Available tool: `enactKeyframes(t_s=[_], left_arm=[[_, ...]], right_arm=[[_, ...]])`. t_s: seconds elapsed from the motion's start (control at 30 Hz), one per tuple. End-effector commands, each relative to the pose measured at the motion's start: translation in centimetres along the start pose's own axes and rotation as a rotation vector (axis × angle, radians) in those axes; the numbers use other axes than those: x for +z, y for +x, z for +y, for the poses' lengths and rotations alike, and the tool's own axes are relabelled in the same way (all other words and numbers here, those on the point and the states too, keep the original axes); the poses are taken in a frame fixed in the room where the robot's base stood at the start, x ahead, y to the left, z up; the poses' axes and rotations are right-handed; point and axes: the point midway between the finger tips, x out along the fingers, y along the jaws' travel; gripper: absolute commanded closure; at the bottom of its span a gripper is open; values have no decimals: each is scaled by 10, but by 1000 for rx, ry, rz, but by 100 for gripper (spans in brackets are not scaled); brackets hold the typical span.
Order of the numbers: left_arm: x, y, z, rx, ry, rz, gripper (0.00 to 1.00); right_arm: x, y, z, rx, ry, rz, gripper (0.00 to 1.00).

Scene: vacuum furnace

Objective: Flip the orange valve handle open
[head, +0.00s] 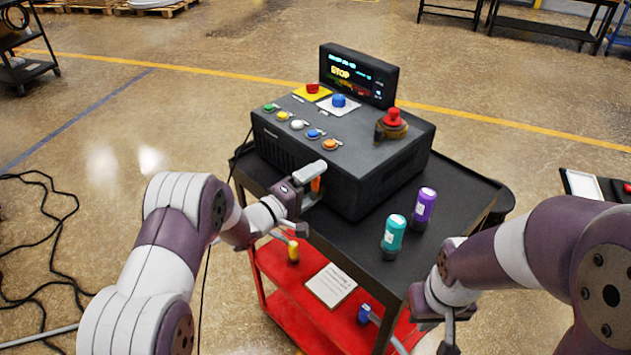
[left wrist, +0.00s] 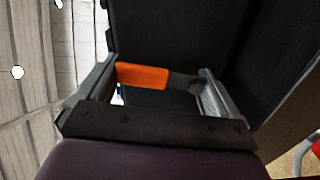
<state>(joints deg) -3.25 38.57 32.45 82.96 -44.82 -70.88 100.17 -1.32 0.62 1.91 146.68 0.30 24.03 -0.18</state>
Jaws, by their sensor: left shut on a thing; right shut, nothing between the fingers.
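The orange valve handle (head: 316,185) is at the lower front-left side of the black control box. My left gripper (head: 312,188) is at it, and the handle is partly hidden behind a finger. In the left wrist view the orange handle (left wrist: 143,76) and a grey metal part beside it lie across the space between the two fingers of my left gripper (left wrist: 158,88), which is shut on the handle. My right gripper (head: 447,338) is shut and empty, low at the right front of the cart.
The black control box (head: 385,165) stands on a cart with a black top (head: 462,192) and a red lower shelf (head: 279,272). A teal bottle (head: 393,238) and a purple bottle (head: 424,208) stand right of the box, near my right arm. Cables lie on the floor at left.

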Motion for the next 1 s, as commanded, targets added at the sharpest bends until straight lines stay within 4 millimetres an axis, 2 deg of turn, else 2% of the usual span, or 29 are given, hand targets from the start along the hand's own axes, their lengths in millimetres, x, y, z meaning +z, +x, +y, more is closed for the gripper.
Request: enactKeyframes(t_s=[0.3, 0.87, 0.9, 1.0], left_arm=[[-4, 0, 0, 1, -123, 1, 60], [-5, 0, -1, 2, -154, 1, 60], [-5, 0, -1, 2, -154, 1, 2], [-5, 0, -1, 1, -154, 1, 0]], right_arm=[[-1, -7, 0, 0, 0, 0, 100], [-1, -8, 0, 0, 0, 0, 100], [-1, -8, 0, 0, 0, 0, 100], [-1, -8, 0, 0, 0, 0, 100]])
